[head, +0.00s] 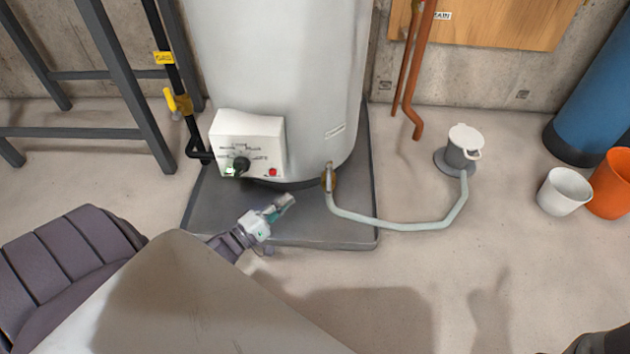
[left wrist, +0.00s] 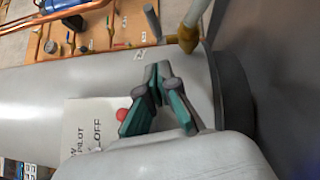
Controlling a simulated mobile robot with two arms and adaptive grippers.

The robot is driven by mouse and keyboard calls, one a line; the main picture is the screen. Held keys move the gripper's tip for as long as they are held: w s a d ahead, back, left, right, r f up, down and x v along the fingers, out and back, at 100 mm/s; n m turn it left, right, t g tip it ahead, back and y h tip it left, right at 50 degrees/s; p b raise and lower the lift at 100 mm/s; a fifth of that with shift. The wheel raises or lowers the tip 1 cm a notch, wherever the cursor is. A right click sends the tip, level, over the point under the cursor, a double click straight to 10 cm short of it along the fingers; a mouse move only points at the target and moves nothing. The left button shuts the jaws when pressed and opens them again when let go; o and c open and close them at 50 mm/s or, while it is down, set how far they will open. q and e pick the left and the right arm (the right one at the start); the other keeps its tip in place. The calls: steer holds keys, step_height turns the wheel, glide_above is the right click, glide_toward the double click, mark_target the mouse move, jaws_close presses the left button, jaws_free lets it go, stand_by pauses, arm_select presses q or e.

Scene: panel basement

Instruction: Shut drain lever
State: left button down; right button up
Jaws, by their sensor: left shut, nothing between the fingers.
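The drain valve (head: 328,182) is a small brass fitting low on the front of the white water heater (head: 280,60), with a pale hose (head: 400,226) running from it to the right. In the left wrist view the brass valve (left wrist: 188,38) is near the top, and a grey rod-like lever (left wrist: 152,22) stands beside it. My left gripper (head: 287,201) is shut and empty, to the left of the valve and apart from it. Its fingertips (left wrist: 158,72) meet below the valve in the left wrist view.
The control box (head: 247,145) with a dial and red button is left of the valve. The heater stands on a grey base (head: 330,233). The hose ends at a lidded grey drain cup (head: 462,150). White (head: 564,192) and orange (head: 612,183) buckets stand right. The front floor is clear.

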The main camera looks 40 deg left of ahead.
mark_target(329, 180)
arm_select(q)
steer(key=w+d+r+b, duration=0.1)
steer(key=w+d+b, duration=0.3)
steer(key=w, duration=0.3)
steer(key=shift+w+d+r, duration=0.15)
steer(key=shift+d+r, duration=0.1)
